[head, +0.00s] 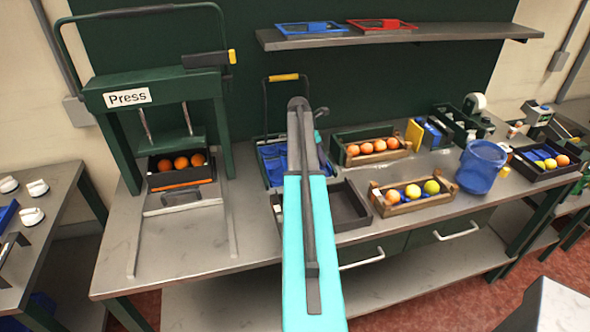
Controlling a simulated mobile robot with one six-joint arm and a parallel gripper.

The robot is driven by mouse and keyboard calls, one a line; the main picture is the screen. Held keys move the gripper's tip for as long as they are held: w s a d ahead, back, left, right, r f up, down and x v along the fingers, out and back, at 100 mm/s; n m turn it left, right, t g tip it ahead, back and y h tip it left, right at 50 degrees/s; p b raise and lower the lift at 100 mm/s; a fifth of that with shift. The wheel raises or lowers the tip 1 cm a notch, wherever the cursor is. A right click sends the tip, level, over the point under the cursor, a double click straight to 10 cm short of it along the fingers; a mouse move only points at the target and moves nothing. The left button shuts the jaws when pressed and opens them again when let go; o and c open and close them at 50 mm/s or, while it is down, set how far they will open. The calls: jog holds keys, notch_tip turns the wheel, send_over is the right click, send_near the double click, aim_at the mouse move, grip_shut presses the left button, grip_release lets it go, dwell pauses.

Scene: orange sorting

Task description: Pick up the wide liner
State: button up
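No piece is clearly recognisable as the wide liner. Two flat open frames lie on the wall shelf, a blue one (311,28) and a red one (382,25). Blue material (272,160) also sits in the dark carrier behind my arm, partly covered by it. My turquoise arm reaches up through the middle of the view. Small grey and turquoise parts show just right of its far end, perhaps part of my gripper (320,112). Its fingers cannot be made out, nor whether they hold anything.
The press (155,90) stands left on the bench (185,240), with oranges in a dark box under it. An empty dark tray (350,207), fruit crates (375,205) and a blue bucket (482,165) stand to the right. The bench front between press and tray is clear.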

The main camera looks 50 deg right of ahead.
jog(key=shift+c, duration=0.2)
grip_shut()
jog(key=shift+r, duration=0.1)
jog(key=shift+r+b, duration=0.9)
jog(key=shift+r, duration=0.7)
jog(key=s+a+b, duration=0.1)
jog(key=s+a, duration=0.2)
jog(key=s+a+b, duration=0.2)
jog(key=s+a, duration=0.1)
jog(key=s+a+r+b, duration=0.1)
jog(key=s+a, duration=0.2)
jog(key=a, duration=0.1)
jog(key=shift+s+r, duration=0.1)
jog(key=shift+s, duration=0.1)
jog(key=shift+s+a+r+b, duration=0.15)
jog(key=shift+s+a+b, duration=0.25)
jog(key=shift+s+a, duration=0.35)
jog(key=shift+s, duration=0.1)
